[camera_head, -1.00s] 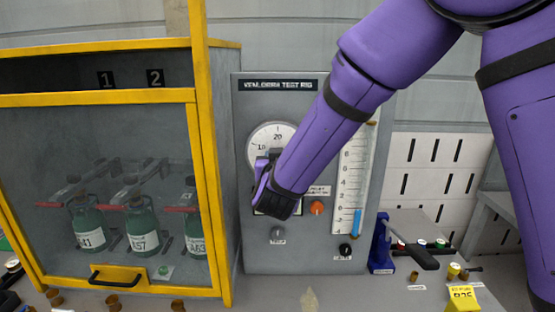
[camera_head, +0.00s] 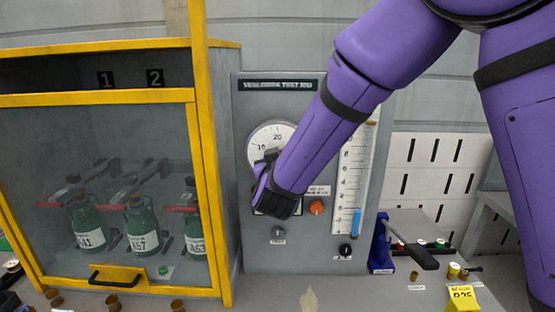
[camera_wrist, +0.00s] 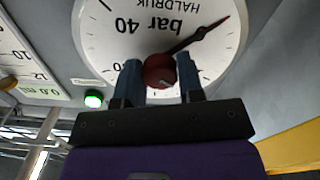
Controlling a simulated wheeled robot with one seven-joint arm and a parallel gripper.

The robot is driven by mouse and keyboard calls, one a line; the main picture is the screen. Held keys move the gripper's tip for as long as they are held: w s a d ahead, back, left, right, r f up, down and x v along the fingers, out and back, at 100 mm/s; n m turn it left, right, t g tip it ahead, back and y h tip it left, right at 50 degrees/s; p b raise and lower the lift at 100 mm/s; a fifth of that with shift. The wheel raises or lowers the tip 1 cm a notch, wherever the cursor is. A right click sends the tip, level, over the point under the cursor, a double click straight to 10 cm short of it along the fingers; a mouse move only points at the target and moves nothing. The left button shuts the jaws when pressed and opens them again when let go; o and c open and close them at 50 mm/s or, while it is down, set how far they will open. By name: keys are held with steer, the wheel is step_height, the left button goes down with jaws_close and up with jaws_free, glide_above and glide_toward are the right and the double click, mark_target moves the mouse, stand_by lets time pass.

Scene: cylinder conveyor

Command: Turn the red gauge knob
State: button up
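The red gauge knob (camera_wrist: 160,71) sits at the centre of a white round dial marked "bar 40" (camera_wrist: 120,35), which appears upside down in the wrist view. A dark needle reaches from the knob to the upper right there. My gripper (camera_wrist: 161,78) has one blue-grey finger on each side of the knob, apparently touching it with no clear gap. In the head view, my gripper (camera_head: 268,160) covers the lower part of the dial (camera_head: 262,135), and the knob is hidden behind it.
The grey test panel (camera_head: 300,255) also carries an orange knob (camera_head: 316,207), two small lower knobs and a vertical scale (camera_head: 352,190). A yellow-framed cabinet (camera_head: 205,150) with green bottles stands close on the left. A blue stand (camera_head: 380,245) is at right.

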steer(key=o, duration=0.4)
steer(key=shift+s, duration=0.1)
steer(key=s, duration=1)
steer(key=shift+s+a, duration=0.2)
steer(key=shift+s, duration=0.15)
